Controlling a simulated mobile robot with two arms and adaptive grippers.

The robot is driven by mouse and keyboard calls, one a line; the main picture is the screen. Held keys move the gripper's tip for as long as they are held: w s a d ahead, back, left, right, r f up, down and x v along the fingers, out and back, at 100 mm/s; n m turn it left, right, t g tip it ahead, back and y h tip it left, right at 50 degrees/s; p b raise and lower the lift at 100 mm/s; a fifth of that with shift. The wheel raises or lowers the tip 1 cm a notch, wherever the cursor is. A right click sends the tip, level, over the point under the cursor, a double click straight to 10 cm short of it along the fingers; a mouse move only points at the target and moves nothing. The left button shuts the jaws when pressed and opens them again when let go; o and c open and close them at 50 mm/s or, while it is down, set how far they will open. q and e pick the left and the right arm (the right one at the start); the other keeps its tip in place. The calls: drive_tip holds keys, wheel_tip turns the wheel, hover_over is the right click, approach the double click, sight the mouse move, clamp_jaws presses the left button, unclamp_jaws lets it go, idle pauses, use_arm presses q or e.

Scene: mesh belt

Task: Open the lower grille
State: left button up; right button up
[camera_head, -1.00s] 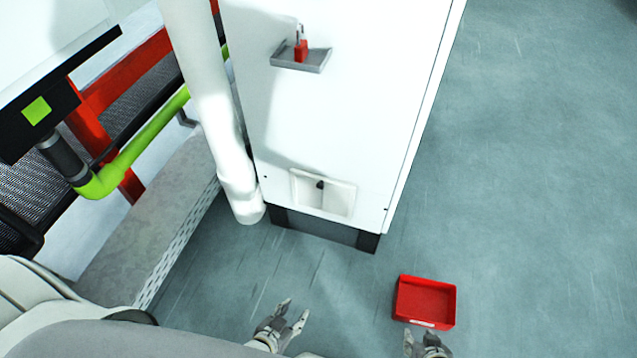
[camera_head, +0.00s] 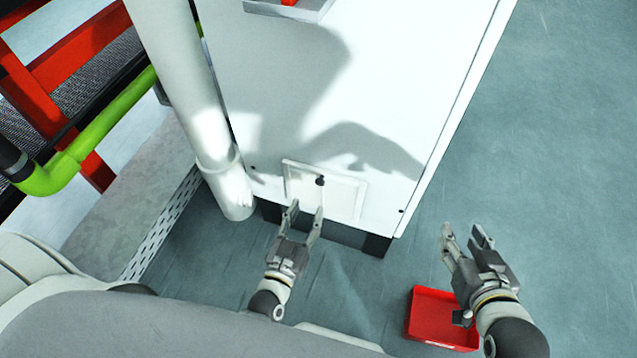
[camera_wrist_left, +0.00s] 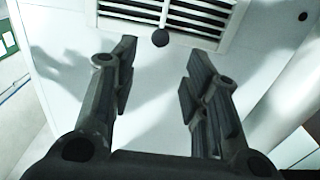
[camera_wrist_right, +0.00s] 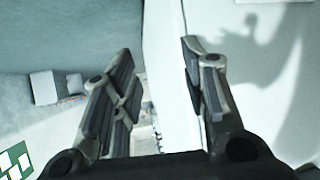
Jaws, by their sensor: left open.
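The lower grille (camera_head: 345,195) is a small white framed panel low on the front of the white cabinet, with a dark round knob (camera_head: 320,181) near its upper edge. In the left wrist view its slats (camera_wrist_left: 190,14) show at the top, partly cut off, with the knob (camera_wrist_left: 160,38) below them. The grille looks flush with the cabinet. My left gripper (camera_head: 305,212) is open and empty just in front of the grille, its fingers pointing towards the knob, apart from it. My right gripper (camera_head: 464,232) is open and empty, right of the cabinet above a red bin.
The red bin (camera_head: 425,325) lies on the floor below my right gripper. A thick white pipe (camera_head: 205,130) runs beside the cabinet's left edge. A grey tray (camera_head: 310,12) sits higher on the cabinet (camera_head: 400,90). Floor to the right is clear.

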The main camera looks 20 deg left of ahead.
sight(319, 184)
use_arm(q)
drive_tip(key=w+b, duration=0.1)
drive_tip(key=w, duration=0.7)
drive_tip(key=shift+w+d+b, duration=0.15)
drive_tip(key=shift+w+b, duration=0.05)
drive_tip(key=shift+b, duration=0.2)
drive_tip(key=shift+w, duration=0.5)
use_arm(e)
drive_tip(key=w+a+r+t+y, duration=0.1)
drive_tip(key=w+r+t, duration=0.3)
drive_tip(key=r, duration=0.4)
drive_tip(key=shift+a+r+t+y, duration=0.4)
drive_tip(key=shift+a+t, duration=0.3)
drive_tip(key=shift+t, duration=0.1)
use_arm(q)
drive_tip(key=shift+c, duration=0.2)
clamp_jaws()
